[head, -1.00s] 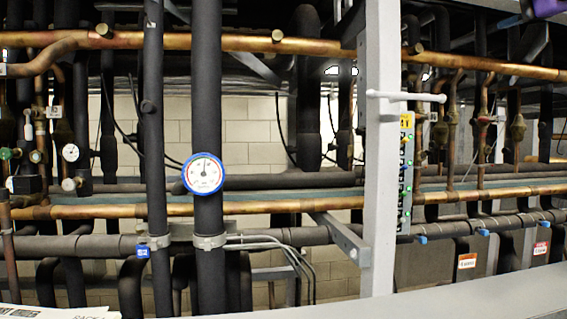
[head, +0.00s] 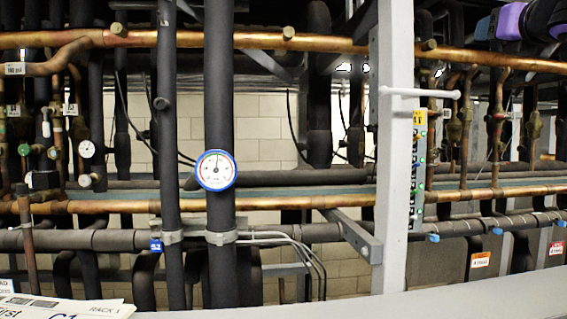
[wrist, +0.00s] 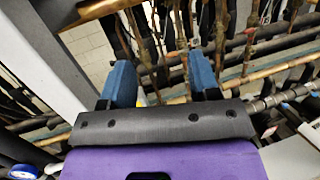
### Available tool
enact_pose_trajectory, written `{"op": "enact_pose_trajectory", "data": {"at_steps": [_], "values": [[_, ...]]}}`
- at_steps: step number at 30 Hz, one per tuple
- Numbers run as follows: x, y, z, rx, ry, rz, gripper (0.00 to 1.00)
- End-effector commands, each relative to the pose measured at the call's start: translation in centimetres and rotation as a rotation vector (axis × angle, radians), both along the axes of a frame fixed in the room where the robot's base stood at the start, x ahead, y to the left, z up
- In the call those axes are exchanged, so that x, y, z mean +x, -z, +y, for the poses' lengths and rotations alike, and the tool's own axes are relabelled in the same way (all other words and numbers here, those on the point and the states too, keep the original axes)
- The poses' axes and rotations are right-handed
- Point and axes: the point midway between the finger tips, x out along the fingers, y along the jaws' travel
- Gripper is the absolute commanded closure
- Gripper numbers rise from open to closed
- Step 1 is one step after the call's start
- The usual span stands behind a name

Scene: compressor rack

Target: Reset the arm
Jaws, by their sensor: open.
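My gripper (wrist: 163,85) shows in the wrist view, with two blue fingers spread apart and nothing between them. Its dark body and purple housing fill the lower part of that view. Beyond the fingers in the wrist view are pipes of the rack and, on the left, a pale upright post (wrist: 50,60).
Copper pipes (head: 270,41) and black insulated pipes (head: 219,100) cross the rack. A blue-rimmed gauge (head: 216,170) sits on a vertical pipe. A grey post (head: 396,220) carries a white handle bar (head: 420,93). Papers (head: 70,308) lie on the ledge at bottom left.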

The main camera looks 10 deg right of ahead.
Motion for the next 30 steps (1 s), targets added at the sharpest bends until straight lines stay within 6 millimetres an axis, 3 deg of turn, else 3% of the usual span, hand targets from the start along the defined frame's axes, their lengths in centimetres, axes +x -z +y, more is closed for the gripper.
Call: {"op": "enact_pose_trajectory", "data": {"at_steps": [3,11,18,24,30], "values": [[0.0,4.4,1.2,0.439,-0.009,-0.053,0.44],[-1.4,16.4,5.4,1.38,0.111,-0.126,0.44],[-5.5,28.8,11.8,2.139,0.479,-0.176,0.44],[-10.4,36.9,17.3,2.527,0.934,-0.253,0.44],[-13.3,40.3,20.1,2.647,1.223,-0.319,0.44]]}}
